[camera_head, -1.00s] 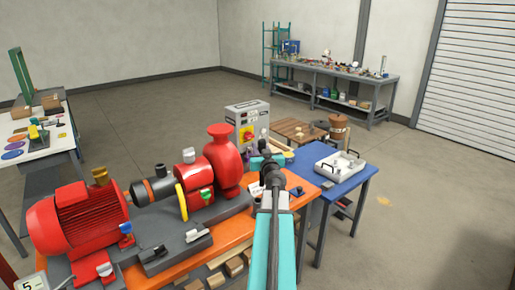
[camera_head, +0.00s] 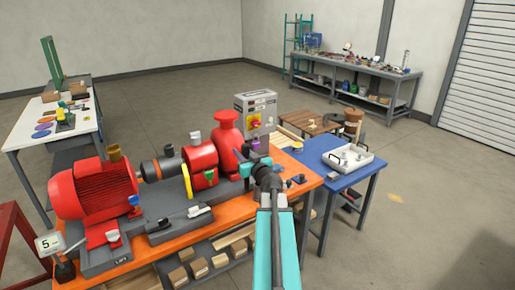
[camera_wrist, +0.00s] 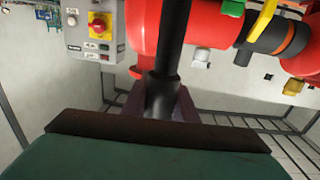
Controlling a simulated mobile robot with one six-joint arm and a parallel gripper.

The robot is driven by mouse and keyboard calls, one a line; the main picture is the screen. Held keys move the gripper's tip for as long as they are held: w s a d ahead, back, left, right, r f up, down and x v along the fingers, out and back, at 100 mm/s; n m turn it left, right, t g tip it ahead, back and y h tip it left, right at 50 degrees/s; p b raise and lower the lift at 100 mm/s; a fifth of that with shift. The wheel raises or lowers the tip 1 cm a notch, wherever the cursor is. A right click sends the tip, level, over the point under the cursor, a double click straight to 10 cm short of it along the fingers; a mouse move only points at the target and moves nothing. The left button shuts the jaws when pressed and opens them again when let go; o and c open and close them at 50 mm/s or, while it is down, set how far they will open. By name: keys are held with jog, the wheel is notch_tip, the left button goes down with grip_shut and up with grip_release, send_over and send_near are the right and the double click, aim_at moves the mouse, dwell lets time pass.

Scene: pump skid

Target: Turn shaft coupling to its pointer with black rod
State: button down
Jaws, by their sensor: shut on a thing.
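The shaft coupling (camera_head: 158,168), a dark cylinder with an orange band, sits between the red motor (camera_head: 95,190) and the red bearing housing (camera_head: 201,163) on the skid. It also shows at the upper right in the wrist view (camera_wrist: 272,38). My gripper (camera_wrist: 163,103) is shut on the black rod (camera_wrist: 169,48), which points up and away from the jaws. In the head view my gripper is to the right of the red pump casing (camera_head: 227,145), apart from the coupling; the rod is hard to make out there. I cannot identify the pointer for certain.
A grey control box (camera_head: 256,113) with a red and yellow switch stands behind the pump. A blue table (camera_head: 345,182) with a white tray (camera_head: 348,158) is on the right. A numbered stand (camera_head: 49,243) is at front left. Open floor lies right.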

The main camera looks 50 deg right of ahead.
jog(key=w+a+f+n+y, duration=0.25)
jog(key=a+y, duration=0.25)
jog(key=a, duration=0.7)
jog(key=w+a+f+n+y, duration=0.2)
jog(key=w+a+n+y, duration=0.25)
jog(key=a, duration=0.75)
jog(key=w+a+f+n+y, duration=0.25)
jog(key=a+y, duration=0.25)
jog(key=a, duration=0.7)
jog(key=s+a+f+n+g+y+b, duration=0.2)
jog(key=a+f+b, duration=0.3)
jog(key=a, duration=0.5)
jog(key=s+a+f+n+g+y+b, duration=0.2)
jog(key=a+f+n+g+y+b, duration=0.1)
jog(key=a, duration=0.7)
notch_tip(320, 180, down, 3)
jog(key=shift+s+a+f+n+g+y+b, duration=0.1)
jog(key=shift+s+a+n+g+y+b, duration=0.35)
jog(key=shift+y+b, duration=0.55)
jog(key=shift+d, duration=0.15)
